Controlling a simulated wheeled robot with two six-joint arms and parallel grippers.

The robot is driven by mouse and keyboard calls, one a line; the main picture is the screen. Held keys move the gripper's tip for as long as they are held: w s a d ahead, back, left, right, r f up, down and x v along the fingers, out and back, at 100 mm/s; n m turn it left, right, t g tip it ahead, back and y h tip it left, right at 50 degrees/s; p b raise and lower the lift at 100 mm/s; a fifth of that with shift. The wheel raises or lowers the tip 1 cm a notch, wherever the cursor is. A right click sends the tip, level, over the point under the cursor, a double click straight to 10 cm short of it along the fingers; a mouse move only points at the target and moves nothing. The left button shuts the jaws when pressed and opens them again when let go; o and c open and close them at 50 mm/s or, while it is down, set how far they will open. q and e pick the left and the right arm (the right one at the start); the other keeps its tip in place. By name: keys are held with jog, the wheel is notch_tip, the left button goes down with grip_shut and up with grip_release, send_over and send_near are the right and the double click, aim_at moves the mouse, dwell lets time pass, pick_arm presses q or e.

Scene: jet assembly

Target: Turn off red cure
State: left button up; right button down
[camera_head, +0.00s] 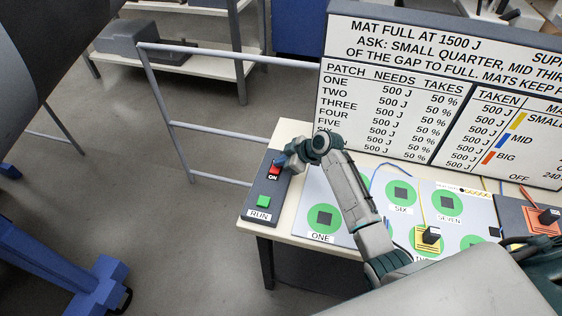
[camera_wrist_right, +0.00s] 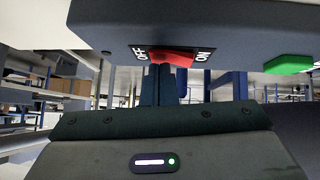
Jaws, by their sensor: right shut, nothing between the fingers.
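A dark control box (camera_head: 258,190) stands at the left end of the table. It carries a red rocker switch (camera_head: 275,169) with the word ON below it, and a green button (camera_head: 263,201) above a RUN label. My right gripper (camera_head: 283,160) is shut and empty, with its fingertips at the red switch and hiding part of it. In the right wrist view the red switch (camera_wrist_right: 172,58) sits between the OFF and ON labels. The fingertips (camera_wrist_right: 160,70) are right by it, close to the OFF side; I cannot tell whether they touch. My left gripper is not in view.
The table (camera_head: 286,235) holds a panel with green round patches (camera_head: 325,218), a yellow mat (camera_head: 428,240) and an orange mat (camera_head: 541,221). A large sign (camera_head: 400,90) stands behind it. The green button (camera_wrist_right: 289,64) is near the switch. A grey rail (camera_head: 215,133) runs behind the box.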

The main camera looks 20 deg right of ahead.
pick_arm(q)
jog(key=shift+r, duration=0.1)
pick_arm(e)
jog(key=shift+s, duration=0.1)
jog(key=shift+s+a+p, duration=0.3)
jog(key=shift+s+p, duration=0.1)
jog(key=shift+p, duration=0.15)
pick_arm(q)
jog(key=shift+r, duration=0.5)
pick_arm(e)
jog(key=shift+s+a+r, duration=0.1)
jog(key=shift+s+a, duration=0.05)
jog(key=shift+s, duration=0.05)
